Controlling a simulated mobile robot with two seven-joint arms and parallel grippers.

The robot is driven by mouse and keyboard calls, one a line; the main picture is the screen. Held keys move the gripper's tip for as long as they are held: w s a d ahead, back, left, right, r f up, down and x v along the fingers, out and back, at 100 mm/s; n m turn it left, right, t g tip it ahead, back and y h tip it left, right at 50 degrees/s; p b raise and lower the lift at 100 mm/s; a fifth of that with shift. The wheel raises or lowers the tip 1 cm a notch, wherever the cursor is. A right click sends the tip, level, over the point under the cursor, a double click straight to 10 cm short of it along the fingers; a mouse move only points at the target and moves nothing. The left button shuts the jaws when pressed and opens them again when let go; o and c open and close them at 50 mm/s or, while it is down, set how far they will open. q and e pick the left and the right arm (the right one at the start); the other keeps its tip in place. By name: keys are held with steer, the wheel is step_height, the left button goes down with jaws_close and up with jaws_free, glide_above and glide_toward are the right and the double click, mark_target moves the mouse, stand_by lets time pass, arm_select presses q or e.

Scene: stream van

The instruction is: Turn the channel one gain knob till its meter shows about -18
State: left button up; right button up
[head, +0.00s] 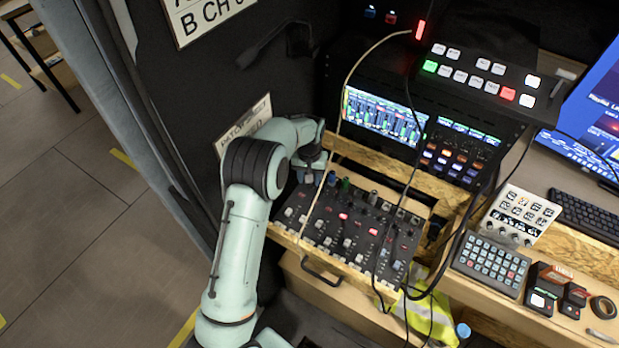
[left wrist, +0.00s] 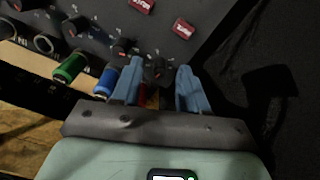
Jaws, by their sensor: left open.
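The mixer (head: 335,262) is a dark sloped panel with knobs and lit buttons on the wooden desk. My left gripper (head: 308,172) is at the panel's far left corner. In the left wrist view my left gripper (left wrist: 158,78) is open, with a dark knob (left wrist: 155,70) at the end of its column between or just beyond the fingertips. I cannot tell if they touch it, and no label on it is readable. The meter screen (head: 385,114) shows several green bars behind the mixer; its values are too small to read. My right gripper is not in view.
A blue plug (left wrist: 105,82) sits close beside the left finger, with a green plug (left wrist: 70,67) beyond it. Thin cables hang over the mixer. A button panel (head: 482,75) stands above right. A keypad (head: 490,264) and keyboard (head: 590,218) lie to the right.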

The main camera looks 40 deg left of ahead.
arm_select(q)
step_height(320, 180, up, 13)
steer(key=shift+f+p, duration=0.15)
steer(key=shift+p, duration=0.3)
steer(key=shift+f, duration=0.15)
